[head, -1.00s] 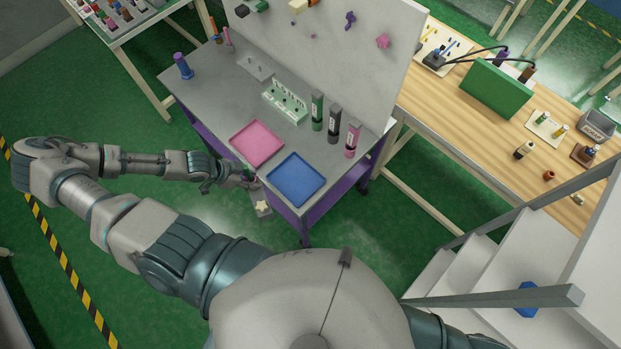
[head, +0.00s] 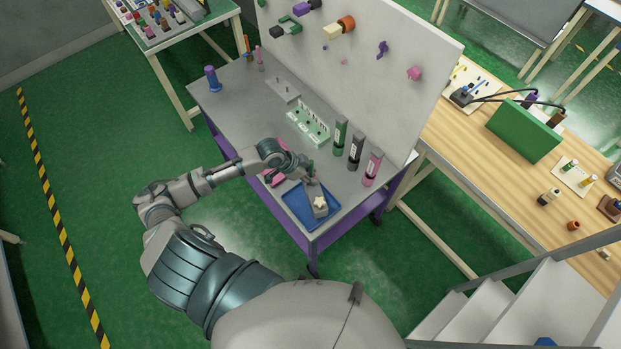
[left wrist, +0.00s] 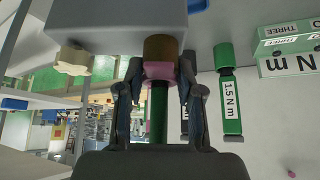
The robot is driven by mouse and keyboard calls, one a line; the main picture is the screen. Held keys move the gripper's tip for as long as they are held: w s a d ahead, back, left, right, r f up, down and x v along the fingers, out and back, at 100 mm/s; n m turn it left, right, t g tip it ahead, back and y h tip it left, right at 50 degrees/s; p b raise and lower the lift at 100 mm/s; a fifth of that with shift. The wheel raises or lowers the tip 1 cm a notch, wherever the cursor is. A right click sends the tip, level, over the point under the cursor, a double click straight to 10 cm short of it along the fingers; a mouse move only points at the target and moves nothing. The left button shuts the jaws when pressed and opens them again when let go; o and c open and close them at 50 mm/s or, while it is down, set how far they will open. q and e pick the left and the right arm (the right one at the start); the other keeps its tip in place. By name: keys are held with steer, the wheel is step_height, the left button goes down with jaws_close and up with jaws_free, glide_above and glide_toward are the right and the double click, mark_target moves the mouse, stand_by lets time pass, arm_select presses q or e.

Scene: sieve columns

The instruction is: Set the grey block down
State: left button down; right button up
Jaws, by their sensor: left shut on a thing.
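The grey block (head: 320,209), with a cream star-shaped knob, is within the outline of the blue tray (head: 295,206) in the head view. I cannot tell whether it touches the tray floor. My left gripper (head: 309,180) is at the block's far side, shut on it. In the left wrist view the grey block (left wrist: 115,22) fills the top, with the star knob at its left. The fingers of my left gripper (left wrist: 160,75) close around a brown and pink handle-like part by the block. My right gripper is out of view.
The pink tray (head: 270,180) is mostly hidden by my left arm. Green, dark and pink columns (head: 356,151) stand right of the tray, near the upright board (head: 365,60). A pale green rack (head: 308,124) stands behind. A wooden bench (head: 450,130) is at the right.

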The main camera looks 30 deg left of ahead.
arm_select(q)
steer(key=f, duration=0.1)
steer(key=a+f, duration=0.1)
steer(key=shift+s+f, duration=0.1)
steer(key=shift+f, duration=0.2)
steer(key=shift+a+f, duration=0.2)
steer(key=c, duration=1)
jaws_free()
steer(key=shift+a+f, duration=0.1)
steer(key=shift+a, duration=0.05)
steer(key=shift+o, duration=1.4)
steer(key=shift+d, duration=0.45)
steer(key=shift+r, duration=0.3)
steer(key=v, duration=1.1)
steer(key=shift+a+r, duration=0.25)
steer(key=shift+a, duration=0.05)
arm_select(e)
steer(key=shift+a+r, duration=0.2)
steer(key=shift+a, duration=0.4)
